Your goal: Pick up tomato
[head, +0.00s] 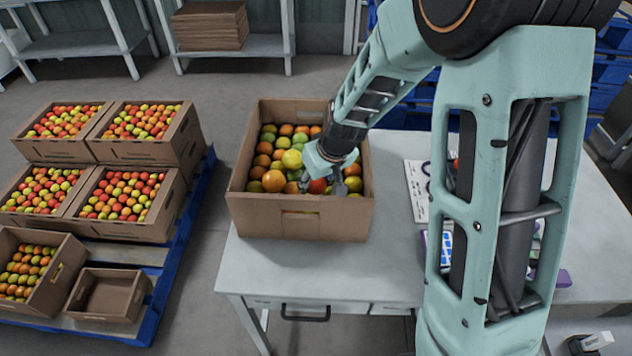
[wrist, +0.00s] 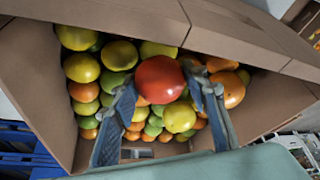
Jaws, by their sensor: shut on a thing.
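The red tomato also shows partly in the head view (head: 317,186), beside the fingers.
The white table (head: 270,265) has papers (head: 416,190) to the right of the box, partly behind my arm. Shelves stand at the back.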

